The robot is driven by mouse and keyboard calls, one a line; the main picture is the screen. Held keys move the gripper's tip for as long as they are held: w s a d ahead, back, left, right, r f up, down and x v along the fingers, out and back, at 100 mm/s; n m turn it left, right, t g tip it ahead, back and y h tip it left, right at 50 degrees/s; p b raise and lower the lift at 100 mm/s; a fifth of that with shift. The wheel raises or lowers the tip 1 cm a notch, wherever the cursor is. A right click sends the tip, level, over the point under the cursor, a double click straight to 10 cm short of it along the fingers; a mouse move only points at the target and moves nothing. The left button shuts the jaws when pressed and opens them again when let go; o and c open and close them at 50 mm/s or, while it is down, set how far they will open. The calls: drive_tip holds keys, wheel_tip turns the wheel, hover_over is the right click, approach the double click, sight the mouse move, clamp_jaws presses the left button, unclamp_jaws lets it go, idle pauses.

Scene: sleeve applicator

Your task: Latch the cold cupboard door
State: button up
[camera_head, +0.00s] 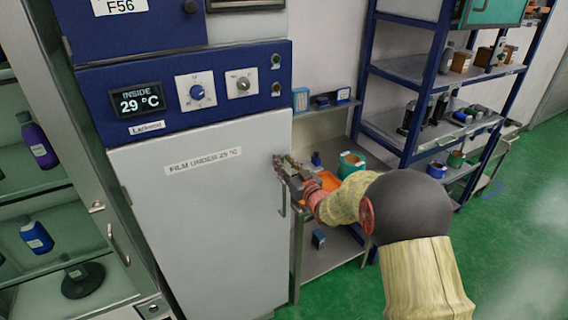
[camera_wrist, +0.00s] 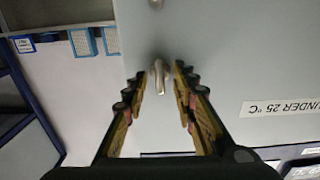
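The cold cupboard is blue on top with a display (camera_head: 140,100) reading inside 29 °C. Its pale grey door (camera_head: 210,220) carries a label about film under 25 °C. The door looks shut or nearly so; I cannot tell whether a small gap remains. My gripper (camera_head: 283,163) is at the door's right edge, in front of its upper part. In the wrist view my gripper (camera_wrist: 159,80) is open, its fingers on either side of a small metal latch handle (camera_wrist: 158,76) on the door (camera_wrist: 215,45). Contact with the handle is not clear.
A bench (camera_head: 325,268) with an orange tray and a green tub (camera_head: 350,163) stands right of the cupboard, beneath my arm. A blue-framed rack (camera_head: 400,72) is behind it. A glass-fronted cabinet (camera_head: 70,262) stands at the left. Green floor is clear at the right.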

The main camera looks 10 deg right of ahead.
drive_tip(key=c, duration=0.4)
clamp_jaws()
